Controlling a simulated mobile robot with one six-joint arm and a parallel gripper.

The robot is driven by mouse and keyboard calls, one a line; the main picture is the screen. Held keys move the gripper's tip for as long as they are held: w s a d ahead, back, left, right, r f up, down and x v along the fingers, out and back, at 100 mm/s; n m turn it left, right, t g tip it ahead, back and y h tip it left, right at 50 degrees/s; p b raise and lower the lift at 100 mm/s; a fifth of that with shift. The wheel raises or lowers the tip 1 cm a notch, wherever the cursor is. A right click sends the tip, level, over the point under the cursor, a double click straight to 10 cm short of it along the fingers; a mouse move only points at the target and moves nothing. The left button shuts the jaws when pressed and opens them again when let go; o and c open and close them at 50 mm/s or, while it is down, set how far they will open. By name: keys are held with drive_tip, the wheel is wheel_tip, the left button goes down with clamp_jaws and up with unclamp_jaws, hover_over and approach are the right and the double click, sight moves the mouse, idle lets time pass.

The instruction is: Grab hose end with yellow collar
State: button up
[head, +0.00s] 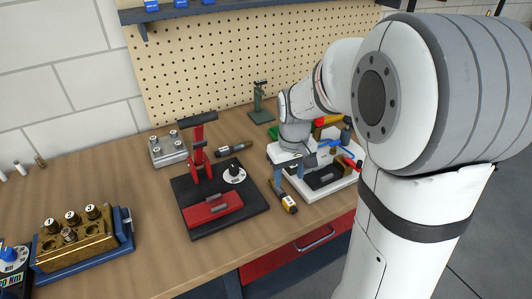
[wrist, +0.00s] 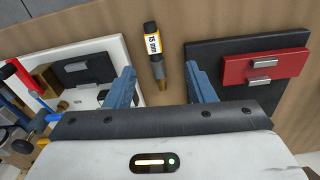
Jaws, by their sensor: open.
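My gripper (wrist: 160,68) is open and empty in the wrist view, its two blue fingers far apart. It also shows in the head view (head: 290,174), low over the bench by the white fixture.
A black plate (head: 240,208) with a red lever clamp (head: 197,140) and red block stands left of the gripper. A grey block with posts (head: 168,150), a dark cylinder (head: 234,149) and a green stand (head: 262,108) are behind. Bare wood lies left of the black plate.

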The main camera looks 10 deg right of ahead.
approach(282, 192)
drive_tip(key=shift+f+n+g+p, duration=0.15)
drive_tip(key=shift+n+g+p, duration=0.15)
drive_tip(key=shift+n+g, duration=0.1)
drive_tip(key=shift+w+f, duration=0.2)
drive_tip(key=shift+f, duration=0.1)
wheel_tip(282, 192, down, 8)
drive_tip(key=shift+r+p, duration=0.15)
drive_tip(key=shift+p, duration=0.45)
drive_tip(key=shift+c, duration=0.2)
clamp_jaws()
